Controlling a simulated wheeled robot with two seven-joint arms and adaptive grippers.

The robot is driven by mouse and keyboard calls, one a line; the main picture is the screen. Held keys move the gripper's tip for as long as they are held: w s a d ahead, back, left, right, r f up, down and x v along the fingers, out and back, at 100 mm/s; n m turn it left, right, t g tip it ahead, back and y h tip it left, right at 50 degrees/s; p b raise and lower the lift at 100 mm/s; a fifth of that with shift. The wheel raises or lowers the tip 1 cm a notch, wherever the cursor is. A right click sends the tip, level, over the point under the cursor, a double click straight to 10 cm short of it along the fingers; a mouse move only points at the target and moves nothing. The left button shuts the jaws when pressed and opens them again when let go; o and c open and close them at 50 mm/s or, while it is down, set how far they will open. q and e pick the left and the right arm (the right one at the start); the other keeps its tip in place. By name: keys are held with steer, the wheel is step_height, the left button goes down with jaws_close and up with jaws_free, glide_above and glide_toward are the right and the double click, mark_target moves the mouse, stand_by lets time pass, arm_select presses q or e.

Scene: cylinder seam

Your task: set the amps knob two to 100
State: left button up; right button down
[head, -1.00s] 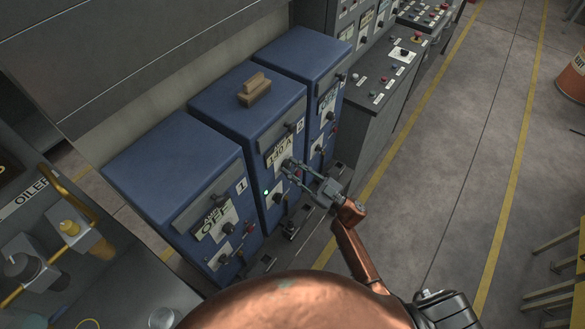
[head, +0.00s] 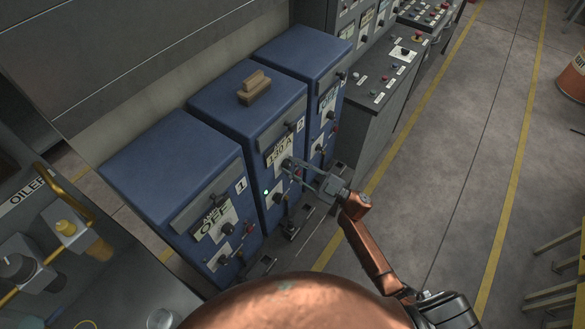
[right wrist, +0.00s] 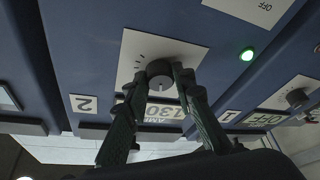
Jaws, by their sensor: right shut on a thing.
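The second blue cabinet (head: 240,100), labelled 2, stands between two others. Its amps display (head: 279,152) reads about 130 A in the head view, and the display (right wrist: 160,112) shows upside down as 130 in the right wrist view. The amps knob two (right wrist: 160,75) is a dark round knob on a white plate. My right gripper (head: 291,166) reaches the front of cabinet 2 from the right. In the right wrist view its fingers (right wrist: 161,80) are shut on the knob, one on either side. My left gripper is not in view.
Cabinet 1 (head: 165,165) shows OFF, as does the third cabinet (head: 302,60). A green light (right wrist: 248,55) is lit on cabinet 2. A brown block (head: 254,90) lies on top. A grey console (head: 385,75) stands beyond.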

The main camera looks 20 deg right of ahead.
steer(key=n+g, duration=0.2)
steer(key=n, duration=0.2)
steer(key=n+g+b, duration=0.1)
steer(key=n, duration=0.3)
steer(key=shift+d+r+g, duration=0.1)
steer(key=shift+g, duration=0.3)
steer(key=n+g+h, duration=0.1)
steer(key=n, duration=0.5)
steer(key=shift+r, duration=0.15)
steer(key=shift+h, duration=0.3)
steer(key=c, duration=1.6)
jaws_free()
steer(key=shift+w, duration=0.1)
steer(key=v, duration=1.2)
steer(key=shift+w+d+r, duration=0.1)
steer(key=shift+w+d, duration=0.05)
